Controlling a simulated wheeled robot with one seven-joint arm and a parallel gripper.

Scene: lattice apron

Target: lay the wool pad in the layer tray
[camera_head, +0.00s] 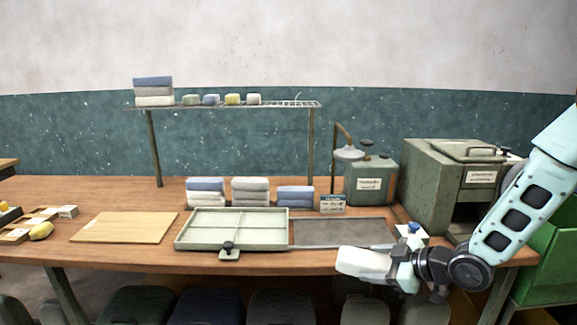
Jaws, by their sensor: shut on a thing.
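The wool pad (362,262) is a white, soft-edged block in front of the table's front edge, right of centre. My gripper (396,268) is shut on its right end and holds it out to the left. The fingertips are mostly hidden. The layer tray (282,247) is a pale green, shallow tray with low walls and a cross divider. It lies on the table, left of the pad and farther back. Its compartments look empty. A dark knob (228,246) stands at its front edge.
A dark grey flat panel (340,232) lies right of the tray. A wooden board (125,227) lies left of it. Folded towels (250,191) stand behind, under a wire shelf (225,104). A green tank (371,182) and a metal box (440,185) stand at right.

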